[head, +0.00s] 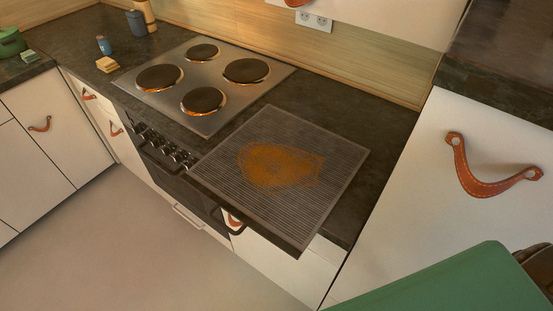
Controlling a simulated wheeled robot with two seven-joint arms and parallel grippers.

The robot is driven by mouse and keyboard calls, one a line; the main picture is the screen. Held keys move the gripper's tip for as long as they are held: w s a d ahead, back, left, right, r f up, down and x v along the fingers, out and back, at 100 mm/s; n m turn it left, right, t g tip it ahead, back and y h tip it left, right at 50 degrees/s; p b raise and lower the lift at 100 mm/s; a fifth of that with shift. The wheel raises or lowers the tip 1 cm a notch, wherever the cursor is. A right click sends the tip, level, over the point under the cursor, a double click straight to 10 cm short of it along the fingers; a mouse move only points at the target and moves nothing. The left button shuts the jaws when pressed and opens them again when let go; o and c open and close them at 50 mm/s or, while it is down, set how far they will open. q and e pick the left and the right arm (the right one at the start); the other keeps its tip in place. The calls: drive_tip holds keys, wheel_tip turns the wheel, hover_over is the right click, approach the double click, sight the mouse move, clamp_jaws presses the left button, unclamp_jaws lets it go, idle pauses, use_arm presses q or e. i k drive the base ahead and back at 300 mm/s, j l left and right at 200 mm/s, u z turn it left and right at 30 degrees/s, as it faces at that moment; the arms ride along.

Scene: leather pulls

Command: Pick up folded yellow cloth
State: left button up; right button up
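A small folded yellow cloth (107,64) lies on the dark counter, left of the hob and near the counter's front edge. It is small in the head view, and its folded layers only just show. Nothing touches it that I can see. Neither of my grippers shows in the head view.
A hob (205,82) with several round plates is right of the cloth. A ridged metal panel (315,170) with an orange stain overhangs the counter's front. A blue cup (104,46) stands behind the cloth; a green pot (11,42) and green folded item (30,56) are far left.

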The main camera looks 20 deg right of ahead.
sight(106, 64)
drive_tip(key=i+j+z, duration=0.1)
drive_tip(key=z, duration=0.35)
drive_tip(key=i+j+z, duration=0.25)
drive_tip(key=j, duration=0.4)
drive_tip(key=i+j+z, duration=0.15)
drive_tip(key=i+j, duration=0.15)
drive_tip(key=i+j+z, duration=0.15)
drive_tip(key=j, duration=0.3)
drive_tip(key=i+j+z, duration=0.1)
drive_tip(key=j, duration=0.3)
